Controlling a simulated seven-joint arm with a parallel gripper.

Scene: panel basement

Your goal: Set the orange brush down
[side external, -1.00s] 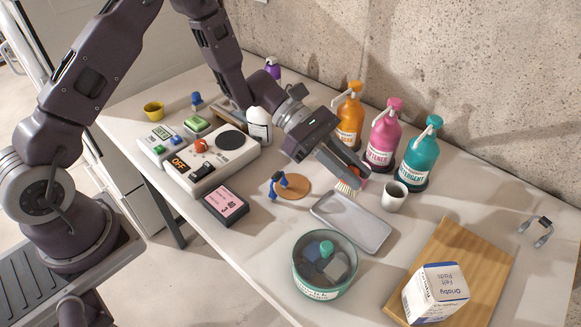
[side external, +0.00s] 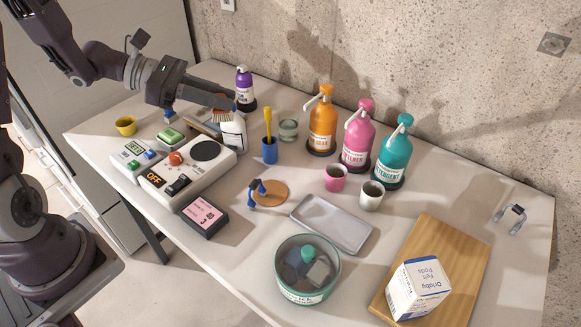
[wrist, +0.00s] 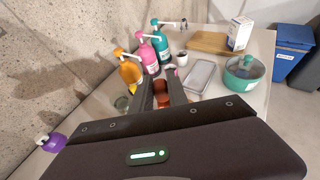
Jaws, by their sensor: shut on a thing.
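My gripper (side external: 228,102) is at the back left of the table, just behind and above a white bottle (side external: 234,133). It is shut on the orange brush (side external: 222,116), whose orange part shows under the fingers. In the wrist view the brush (wrist: 160,90) is a small orange-brown shape between the two fingers (wrist: 161,88). The fingers hide much of it. I cannot tell whether its underside touches anything below.
A blue cup with a yellow tool (side external: 269,150) and a glass (side external: 288,129) stand to the right. A control panel (side external: 187,173) lies in front. A grey tray (side external: 333,225) is empty.

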